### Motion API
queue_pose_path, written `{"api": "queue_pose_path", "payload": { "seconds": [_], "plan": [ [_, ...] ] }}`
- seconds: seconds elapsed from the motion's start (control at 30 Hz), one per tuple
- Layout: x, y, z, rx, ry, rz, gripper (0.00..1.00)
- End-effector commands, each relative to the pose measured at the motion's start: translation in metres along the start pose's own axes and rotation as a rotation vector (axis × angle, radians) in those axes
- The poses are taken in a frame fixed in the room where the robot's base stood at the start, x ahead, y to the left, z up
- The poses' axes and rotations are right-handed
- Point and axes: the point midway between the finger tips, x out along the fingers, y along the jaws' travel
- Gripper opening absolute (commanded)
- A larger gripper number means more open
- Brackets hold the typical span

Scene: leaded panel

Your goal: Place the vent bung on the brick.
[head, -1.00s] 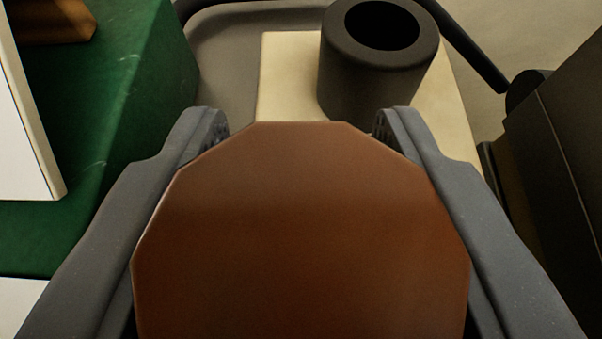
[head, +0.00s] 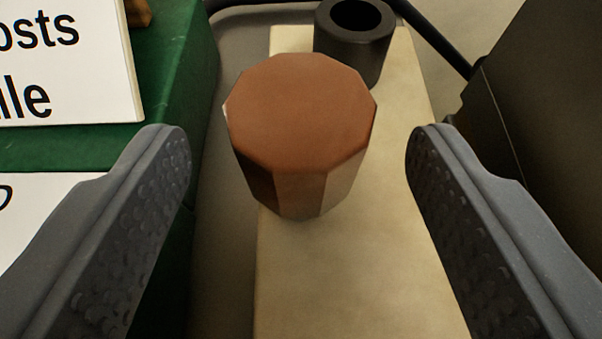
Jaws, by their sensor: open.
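A brown, faceted, tapered block, which I take to be the vent bung (head: 300,112), stands upright with its wide end up. Its narrow lower end appears to rest on a long cream slab, which I take to be the brick (head: 335,275), close to the slab's left edge. My gripper (head: 298,150) is open, with one finger on each side of the bung and clear gaps between. The bung is a little beyond the fingertips. Its underside is hidden.
A dark hollow cylinder (head: 355,45) stands on the slab's far end, behind the bung. A green block or cloth-covered surface (head: 180,90) with white lettered cards (head: 65,60) is at left. A dark box-like thing (head: 545,110) stands at right. The slab's near part is bare.

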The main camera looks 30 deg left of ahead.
Motion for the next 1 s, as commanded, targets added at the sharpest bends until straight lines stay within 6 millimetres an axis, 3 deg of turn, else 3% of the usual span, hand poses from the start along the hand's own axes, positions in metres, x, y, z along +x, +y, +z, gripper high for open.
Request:
{"api": "queue_pose_path", "payload": {
  "seconds": [0.23,0.77,0.87,1.0],
  "plan": [
    [-0.019,0.001,0.001,0.000,-0.001,0.002,0.60],
    [-0.021,0.002,-0.002,0.003,0.001,0.003,0.60],
    [-0.023,0.008,-0.018,0.017,0.016,0.008,0.60],
    [-0.030,0.037,-0.075,0.067,0.064,0.042,0.60]
  ]
}}
